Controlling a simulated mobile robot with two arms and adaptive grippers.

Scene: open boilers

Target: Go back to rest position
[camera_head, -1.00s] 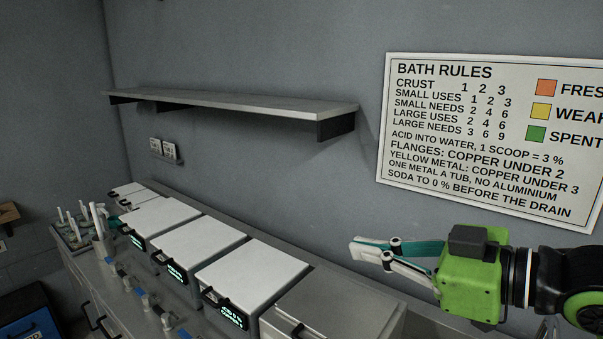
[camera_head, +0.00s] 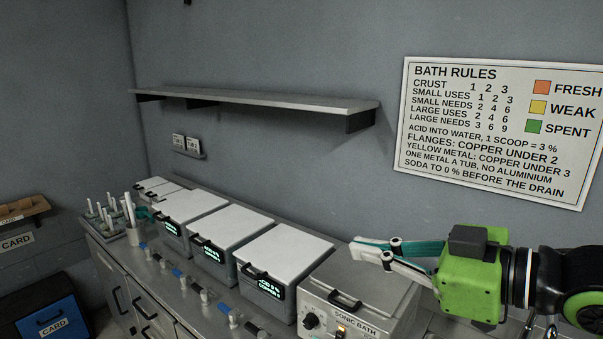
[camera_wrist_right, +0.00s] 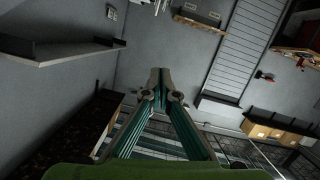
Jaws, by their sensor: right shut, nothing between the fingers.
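My right gripper (camera_head: 358,251) is at the right in the head view, pointing left, with a green body and teal-lined fingers. Its fingers are shut and empty. It is in front of the wall, and its tips overlap the back of the sonic bath (camera_head: 358,290) in the picture; I cannot tell the gap. In the right wrist view the fingertips (camera_wrist_right: 160,78) meet, with nothing between them. My left gripper is not clearly in view; a small teal piece shows beside the far boilers, too small to tell.
A row of white-lidded tubs (camera_head: 283,255) stands closed on the counter, with knobs along its front. A wall shelf (camera_head: 260,100) is empty. The bath rules sign (camera_head: 500,130) hangs at right. A rack of white sticks (camera_head: 105,222) stands at the far left, with a blue card bin (camera_head: 48,318) below.

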